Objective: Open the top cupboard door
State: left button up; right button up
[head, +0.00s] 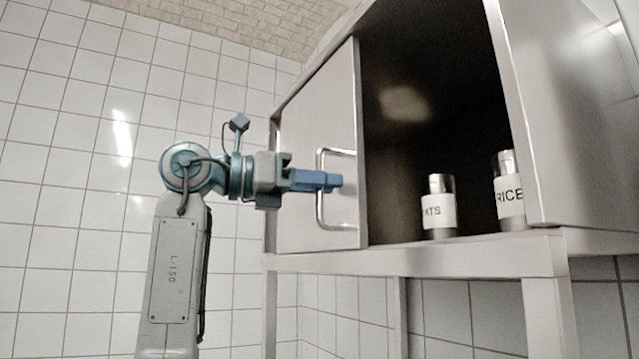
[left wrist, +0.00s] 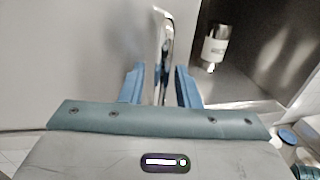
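The cupboard door (head: 300,150) is a pale metal panel at the left of the top cupboard in the head view. The dark cupboard inside shows to its right, so the cupboard stands open there. The door has a bright bar handle (head: 320,215), also seen upright in the left wrist view (left wrist: 166,45). My left gripper (head: 330,181) is at the handle's middle. In the left wrist view its blue fingers (left wrist: 159,86) stand apart, one on each side of the bar, with gaps visible. My right gripper is not in view.
Inside the cupboard stand a jar with a partly hidden label (head: 438,210) and a jar marked RICE (head: 509,200). A metal panel (head: 575,110) bounds the opening on the right. Metal legs (head: 548,310) stand below. Tiled wall (head: 70,200) lies at left.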

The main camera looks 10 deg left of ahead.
pick_arm(q)
jog(key=b+v, duration=0.4)
jog(key=v, duration=0.6)
jog(key=shift+s+a, duration=0.2)
jog(key=shift+a, duration=0.15)
